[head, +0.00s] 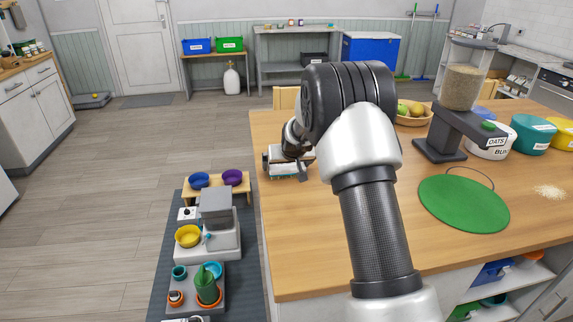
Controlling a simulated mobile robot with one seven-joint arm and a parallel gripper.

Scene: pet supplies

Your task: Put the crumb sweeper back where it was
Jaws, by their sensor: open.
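A small white block with a pale blue lower edge (286,170), likely the crumb sweeper, is at the left edge of the wooden table (330,250). My gripper (289,174) is over it, with dark finger parts showing at its left and right sides. The gripper is open. Whether the fingers touch the block is too small to tell. My arm hides part of the table beside it.
A green round mat (463,204), a dispenser with a grain-filled hopper (462,88), a fruit bowl (412,117) and labelled tubs (531,134) occupy the table's right. Crumbs (549,191) lie at far right. A dark floor mat (168,270) holds pet bowls and a feeder (216,215).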

